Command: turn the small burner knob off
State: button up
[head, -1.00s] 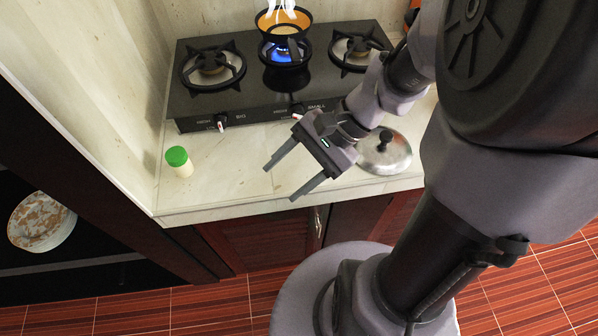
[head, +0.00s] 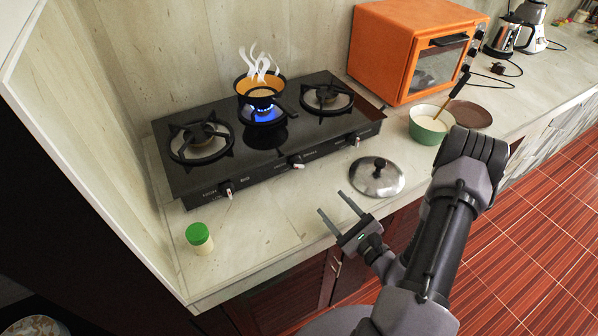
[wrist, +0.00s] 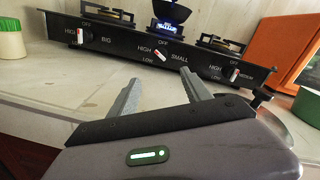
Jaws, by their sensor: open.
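The small burner knob (head: 297,162) is the middle one on the stove's front panel. In the wrist view the knob (wrist: 160,55) sits by the word SMALL, with its white and red pointer tilted away from the OFF mark. A blue flame (head: 263,110) burns on the middle burner under a steaming pan (head: 259,91). My gripper (head: 331,202) is open and empty over the counter's front part, its fingers pointing toward the stove, apart from the knob. In the wrist view the knob appears beyond and between the fingertips (wrist: 160,77).
A pot lid (head: 377,178) lies right of my gripper, close by. A green-capped jar (head: 199,238) stands at the left. The left knob (head: 227,190) and right knob (head: 355,139) flank the middle one. A green pot (head: 430,126) and orange oven (head: 408,50) are at the right.

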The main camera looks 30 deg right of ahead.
aim_at(297, 164)
jog(key=w, duration=0.5)
jog(key=w+a+b, duration=0.1)
jog(key=w, duration=1.1)
jog(key=shift+w+a, duration=0.1)
jog(key=shift+a, duration=0.1)
grip_shut()
jog(key=m, duration=0.5)
jog(key=shift+m, duration=0.3)
jog(key=m+p, duration=0.1)
jog(key=m, duration=0.3)
jog(key=shift+a+m+t, duration=0.1)
jog(key=shift+m+t, duration=0.2)
jog(key=shift+m, duration=0.1)
jog(key=shift+f, duration=0.1)
